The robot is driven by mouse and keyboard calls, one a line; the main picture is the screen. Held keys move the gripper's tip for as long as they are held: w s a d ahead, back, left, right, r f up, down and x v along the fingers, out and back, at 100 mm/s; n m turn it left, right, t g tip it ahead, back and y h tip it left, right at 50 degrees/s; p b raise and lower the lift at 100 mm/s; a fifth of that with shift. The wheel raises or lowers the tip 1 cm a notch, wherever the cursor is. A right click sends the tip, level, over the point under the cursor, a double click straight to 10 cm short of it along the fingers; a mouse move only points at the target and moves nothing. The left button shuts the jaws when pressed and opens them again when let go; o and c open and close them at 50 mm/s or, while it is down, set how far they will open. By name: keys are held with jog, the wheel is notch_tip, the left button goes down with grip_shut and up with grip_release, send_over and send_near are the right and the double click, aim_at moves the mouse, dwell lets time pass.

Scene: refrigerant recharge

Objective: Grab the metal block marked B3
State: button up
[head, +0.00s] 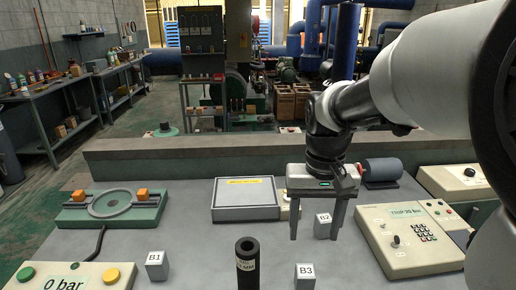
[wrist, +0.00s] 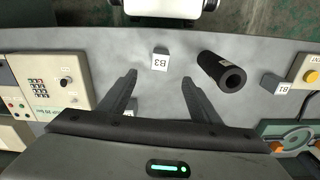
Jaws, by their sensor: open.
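The metal block marked B3 (head: 304,277) is a small grey block with a white label at the front edge of the table in the head view. In the wrist view B3 (wrist: 160,60) lies beyond the fingertips, roughly between their lines. My gripper (head: 314,233) is open and empty, pointing down above the table, farther back than B3. In the wrist view my gripper (wrist: 158,75) has its two fingers spread apart. Block B2 (head: 322,226) stands close to the right finger in the head view. Block B1 (head: 157,265) stands at the front left.
A black cylinder (head: 247,263) stands just left of B3. A keypad box (head: 410,238) is at the right and a 0 bar box (head: 68,276) at the left. A flat grey case (head: 245,199) and a green fixture (head: 72,214) are farther back. Bare table lies between them.

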aim_at(306, 270)
jog(key=f+b, duration=0.1)
jog(key=f, duration=0.5)
jog(key=f+b, duration=0.2)
jog(key=f, duration=0.4)
jog(key=w+f+b, duration=0.1)
jog(key=f, duration=0.5)
jog(key=shift+f, duration=0.2)
jog(key=shift+w+r, duration=0.1)
grip_shut()
